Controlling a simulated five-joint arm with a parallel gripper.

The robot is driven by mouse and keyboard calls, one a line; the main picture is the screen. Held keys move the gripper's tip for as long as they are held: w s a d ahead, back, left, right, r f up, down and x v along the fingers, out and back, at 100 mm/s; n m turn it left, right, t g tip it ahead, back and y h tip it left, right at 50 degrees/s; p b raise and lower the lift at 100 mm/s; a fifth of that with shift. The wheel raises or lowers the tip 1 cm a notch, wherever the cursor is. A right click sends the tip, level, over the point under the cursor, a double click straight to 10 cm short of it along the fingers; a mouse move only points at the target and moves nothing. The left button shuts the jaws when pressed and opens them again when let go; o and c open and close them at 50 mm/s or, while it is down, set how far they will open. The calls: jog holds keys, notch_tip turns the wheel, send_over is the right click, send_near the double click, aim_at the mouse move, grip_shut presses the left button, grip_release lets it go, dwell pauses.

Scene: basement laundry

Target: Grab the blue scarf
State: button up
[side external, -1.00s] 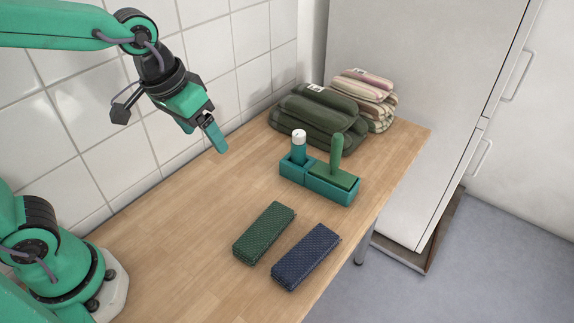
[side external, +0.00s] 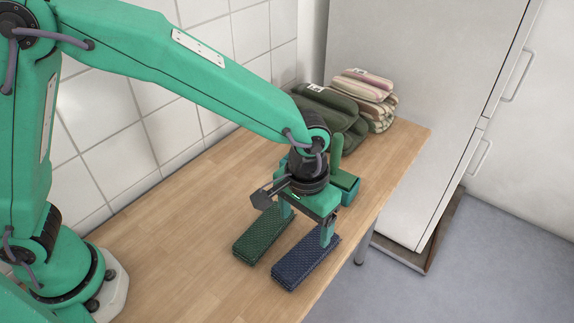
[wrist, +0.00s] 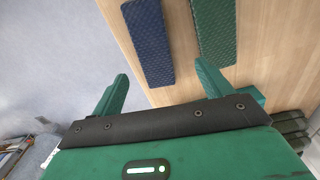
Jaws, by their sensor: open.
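The blue scarf (side external: 302,263) is a folded, textured dark blue strip lying flat on the wooden table near its front edge. It also shows in the wrist view (wrist: 151,45). My gripper (side external: 307,226) is open and points down over the far ends of the blue scarf and a green folded cloth (side external: 257,239). In the wrist view, the blue scarf's end lies between the two green fingers, nearer the left one, with the green cloth (wrist: 213,32) by the right finger. Nothing is held. I cannot tell the exact height of the fingertips.
A teal holder (side external: 350,193) with a green-handled item stands just behind my gripper, partly hidden by it. Dark green folded towels (side external: 345,108) and striped ones (side external: 367,88) are stacked at the back. The table (side external: 190,235) is clear on the left.

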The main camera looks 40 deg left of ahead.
aim_at(307, 251)
jog(key=shift+s+d+f, duration=0.1)
jog(key=shift+d+f, duration=0.45)
jog(key=shift+f, duration=3.95)
jog(key=c, duration=1.1)
jog(key=shift+r, duration=0.15)
